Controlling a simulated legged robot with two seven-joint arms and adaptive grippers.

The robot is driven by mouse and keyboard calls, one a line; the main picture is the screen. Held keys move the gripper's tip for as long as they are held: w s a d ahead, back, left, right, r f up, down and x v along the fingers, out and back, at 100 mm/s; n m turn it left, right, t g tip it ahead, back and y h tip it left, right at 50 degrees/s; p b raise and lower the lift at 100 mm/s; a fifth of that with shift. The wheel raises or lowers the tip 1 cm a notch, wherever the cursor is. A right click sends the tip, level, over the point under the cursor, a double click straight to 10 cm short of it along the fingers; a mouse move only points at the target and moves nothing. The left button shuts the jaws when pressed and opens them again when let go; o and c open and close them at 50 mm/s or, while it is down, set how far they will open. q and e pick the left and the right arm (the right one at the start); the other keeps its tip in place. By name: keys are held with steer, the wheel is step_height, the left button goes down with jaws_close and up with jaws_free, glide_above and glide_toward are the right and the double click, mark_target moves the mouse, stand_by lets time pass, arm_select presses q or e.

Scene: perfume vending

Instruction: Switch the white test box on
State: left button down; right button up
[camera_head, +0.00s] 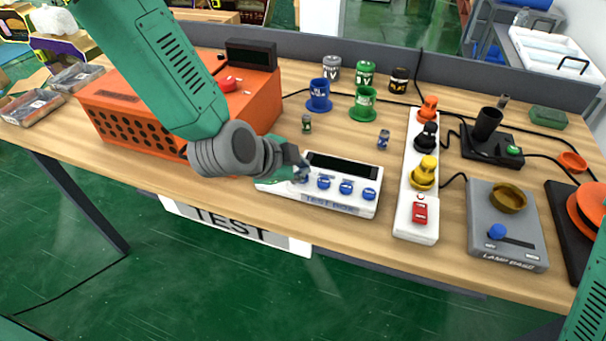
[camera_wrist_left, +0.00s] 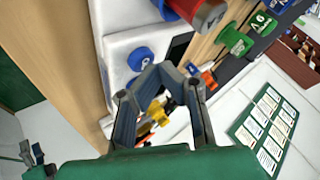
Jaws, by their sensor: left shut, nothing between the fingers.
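The white test box (camera_head: 328,204) lies on the wooden table in the head view, with a dark display and several blue round knobs (camera_head: 346,187) along its front. My left gripper (camera_head: 303,172) is at the box's left end, shut and empty, and hides part of that end. In the left wrist view the closed fingers (camera_wrist_left: 165,72) are over or beside the white box (camera_wrist_left: 118,48), close to a blue knob (camera_wrist_left: 140,58). I cannot tell whether they touch it. A red and blue cylindrical part (camera_wrist_left: 203,15) shows at the top. My right gripper is not in view.
An orange perforated case (camera_head: 130,124) stands left, behind my left arm. A white strip (camera_head: 413,228) with a red switch (camera_head: 420,213) and a grey lamp base (camera_head: 505,250) stand right. Blue (camera_head: 319,96) and green (camera_head: 364,105) cups stand behind. The table's front edge is close below the box.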

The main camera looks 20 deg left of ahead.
arm_select(q)
steer(key=shift+a, duration=0.2)
steer(key=shift+d, duration=0.1)
steer(key=shift+d+f, duration=0.2)
steer(key=shift+d, duration=0.15)
steer(key=shift+a+f+b, duration=0.25)
steer(key=shift+a+b, duration=0.05)
steer(key=shift+r, duration=0.1)
steer(key=shift+d+r+p, duration=0.2)
steer(key=shift+r+p, duration=0.65)
steer(key=shift+p, duration=0.05)
step_height(320, 180, up, 5)
steer(key=p, duration=0.4)
